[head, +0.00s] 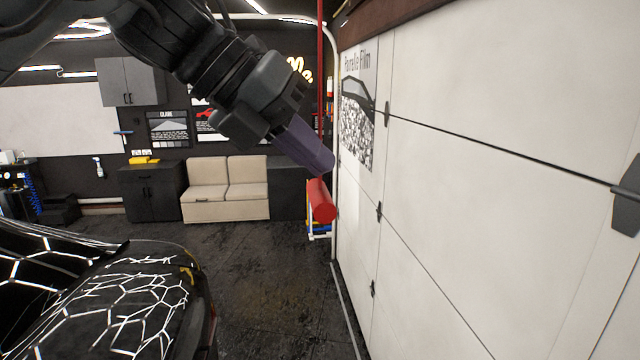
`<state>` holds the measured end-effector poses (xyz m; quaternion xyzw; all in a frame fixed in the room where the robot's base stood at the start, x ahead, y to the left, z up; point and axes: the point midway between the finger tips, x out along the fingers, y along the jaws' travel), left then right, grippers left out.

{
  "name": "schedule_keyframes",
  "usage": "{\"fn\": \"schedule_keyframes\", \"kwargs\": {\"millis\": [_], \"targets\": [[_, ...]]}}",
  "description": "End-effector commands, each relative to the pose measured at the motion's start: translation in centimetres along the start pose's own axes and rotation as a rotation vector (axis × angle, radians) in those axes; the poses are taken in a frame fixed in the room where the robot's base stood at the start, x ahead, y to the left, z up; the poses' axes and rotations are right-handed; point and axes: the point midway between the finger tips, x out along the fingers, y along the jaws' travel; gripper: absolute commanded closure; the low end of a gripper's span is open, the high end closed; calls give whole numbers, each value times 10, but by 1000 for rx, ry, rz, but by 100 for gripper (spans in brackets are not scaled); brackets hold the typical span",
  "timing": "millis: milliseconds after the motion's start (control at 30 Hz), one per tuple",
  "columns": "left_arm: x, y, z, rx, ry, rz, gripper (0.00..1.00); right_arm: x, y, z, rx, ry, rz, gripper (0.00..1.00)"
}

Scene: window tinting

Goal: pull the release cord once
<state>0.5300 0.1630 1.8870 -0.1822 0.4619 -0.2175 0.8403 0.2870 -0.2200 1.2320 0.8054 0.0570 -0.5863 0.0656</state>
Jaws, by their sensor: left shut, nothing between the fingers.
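The release cord (321,80) is a thin red line that hangs down in front of the white garage door, near its far edge. A thick red cylindrical handle (321,202) hangs at its lower end, slightly tilted. My left gripper (322,168) comes in from the upper left. Its purple-grey fingers are shut and empty, just above the handle in the picture, and they cover a short part of the cord. I cannot tell whether they touch the cord or handle. My right gripper is out of view.
The white garage door (500,170) fills the right side. A dark car (130,300) with reflected light lines stands at lower left. A beige sofa (228,190) and dark cabinet (152,190) line the back wall. The dark floor (270,280) between car and door is clear.

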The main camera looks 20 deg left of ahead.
Motion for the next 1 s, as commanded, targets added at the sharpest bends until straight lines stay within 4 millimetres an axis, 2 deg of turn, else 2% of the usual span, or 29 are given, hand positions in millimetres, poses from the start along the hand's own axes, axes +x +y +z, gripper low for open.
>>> {"fn": "schedule_keyframes", "kwargs": {"millis": [267, 700, 1000], "targets": [[-4, -4, 4, 0, -1, 1, 100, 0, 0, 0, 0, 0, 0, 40], [-31, -23, 23, -1, 0, 1, 100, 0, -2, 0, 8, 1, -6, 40], [-35, -26, 26, 1, -1, 0, 100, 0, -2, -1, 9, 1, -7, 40]]}}
